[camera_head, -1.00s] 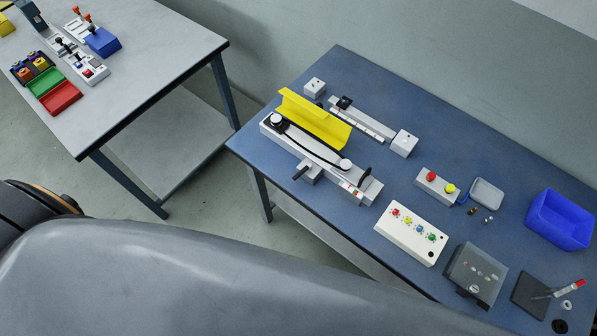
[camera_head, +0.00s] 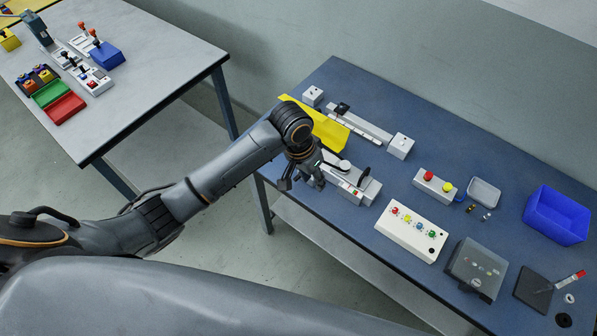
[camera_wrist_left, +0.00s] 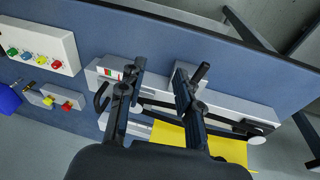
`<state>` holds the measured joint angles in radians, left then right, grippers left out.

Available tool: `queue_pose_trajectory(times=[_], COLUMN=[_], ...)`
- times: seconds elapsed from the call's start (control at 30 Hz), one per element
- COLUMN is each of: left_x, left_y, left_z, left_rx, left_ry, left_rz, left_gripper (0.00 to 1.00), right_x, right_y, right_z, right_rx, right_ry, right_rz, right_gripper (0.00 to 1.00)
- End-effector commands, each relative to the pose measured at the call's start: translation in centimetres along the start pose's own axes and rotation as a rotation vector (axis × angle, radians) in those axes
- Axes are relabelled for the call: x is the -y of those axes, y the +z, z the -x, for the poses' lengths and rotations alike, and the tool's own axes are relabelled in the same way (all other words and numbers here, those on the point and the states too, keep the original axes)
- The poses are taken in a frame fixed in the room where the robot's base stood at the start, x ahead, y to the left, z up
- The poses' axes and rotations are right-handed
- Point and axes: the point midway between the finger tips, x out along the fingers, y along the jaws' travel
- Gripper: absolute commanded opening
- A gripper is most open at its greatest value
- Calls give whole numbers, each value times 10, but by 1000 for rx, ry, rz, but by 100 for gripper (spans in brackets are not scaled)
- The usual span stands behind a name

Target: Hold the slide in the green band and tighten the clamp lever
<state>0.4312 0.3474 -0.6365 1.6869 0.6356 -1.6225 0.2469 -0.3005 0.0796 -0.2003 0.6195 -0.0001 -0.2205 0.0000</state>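I cannot tell where the slide sits against the green. In the left wrist view a black handle (camera_wrist_left: 201,75) projects from the unit's side, beside one finger. My left gripper (camera_head: 303,184) is open and empty above the unit, hiding its left part.
Behind is a grey rail (camera_head: 362,125) with end blocks. To the right are a white button panel (camera_head: 411,230), a two-button box (camera_head: 434,186), a dark-topped box (camera_head: 476,267) and a blue bin (camera_head: 557,216). A second table (camera_head: 160,90) stands at left.

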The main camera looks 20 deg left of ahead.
Motion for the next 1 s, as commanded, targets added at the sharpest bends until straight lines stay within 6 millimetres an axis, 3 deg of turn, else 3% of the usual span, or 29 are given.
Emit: queue_pose_trajectory(times=[0.03,0.2,0.3,0.47,0.67,1.0], left_x=[8,26,34,41,44,53], left_y=[-13,-30,-34,-36,-32,-19], left_z=[18,70,92,108,92,23], left_rx=[15,104,142,174,181,181], left_ry=[-23,-84,-114,-136,-137,-137], left_rz=[-16,-40,-41,-38,-36,-37], left_gripper=[34,34,34,34,34,34], right_x=[0,0,0,0,0,-1], right_y=[-1,-2,-2,-2,-2,-2], right_z=[-1,-2,-2,-2,0,8], right_rx=[-2,-4,-3,-3,-3,-2], right_ry=[0,1,1,0,1,1], right_rz=[0,0,0,0,0,0], right_gripper=[0,0,0,0,0,0])
